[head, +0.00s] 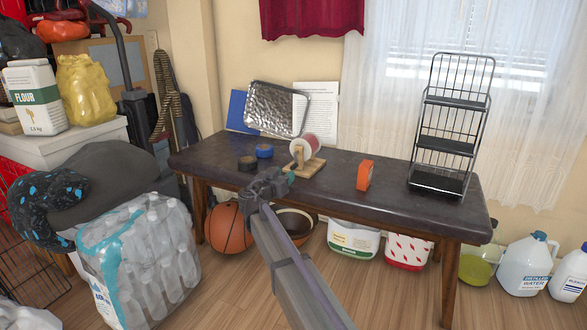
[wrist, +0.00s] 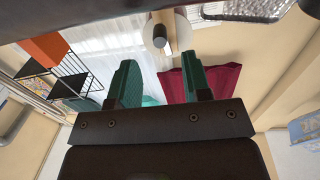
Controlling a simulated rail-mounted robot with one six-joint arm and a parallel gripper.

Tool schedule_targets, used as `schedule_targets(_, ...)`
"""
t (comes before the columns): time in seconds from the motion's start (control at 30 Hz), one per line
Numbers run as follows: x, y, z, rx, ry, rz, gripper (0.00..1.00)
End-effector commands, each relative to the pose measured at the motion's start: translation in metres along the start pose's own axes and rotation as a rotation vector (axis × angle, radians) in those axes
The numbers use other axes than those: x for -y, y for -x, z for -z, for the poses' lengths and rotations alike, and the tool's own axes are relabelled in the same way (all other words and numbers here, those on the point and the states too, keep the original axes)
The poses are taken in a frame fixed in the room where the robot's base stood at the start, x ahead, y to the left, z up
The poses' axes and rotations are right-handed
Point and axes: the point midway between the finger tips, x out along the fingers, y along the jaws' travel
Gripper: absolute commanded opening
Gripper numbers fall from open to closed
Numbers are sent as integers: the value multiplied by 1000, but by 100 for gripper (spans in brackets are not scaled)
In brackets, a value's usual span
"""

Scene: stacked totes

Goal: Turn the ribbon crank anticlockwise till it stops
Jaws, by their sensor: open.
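The ribbon crank (head: 306,160) stands on the dark table (head: 335,179). It has a wooden base and upright and a pale spool wound with red ribbon. In the wrist view part of the crank (wrist: 160,32) shows at the top, with a short rod end facing me and the white spool edge beside it. The crank lies beyond the fingertips. Its handle is hard to make out in the head view.
Black tape (head: 247,163) and blue tape (head: 264,151) lie left of the crank. An orange dispenser (head: 364,175) and a black wire rack (head: 444,142) stand to the right. A silver padded bag (head: 277,108) leans behind. The tabletop between crank and dispenser is clear.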

Motion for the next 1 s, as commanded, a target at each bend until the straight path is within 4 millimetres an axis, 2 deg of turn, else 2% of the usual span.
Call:
schedule_targets(0.03, 1, -15, 0, 0, 0, -3, 44)
schedule_targets(0.1, 2, -32, 0, 0, 0, -2, 44)
schedule_targets(0.3, 1, -63, 0, 1, 1, -1, 44)
schedule_targets(0.6, 0, -68, 0, 1, 1, -1, 44)
schedule_targets(1.0, 0, -67, 0, 1, 1, -1, 6)
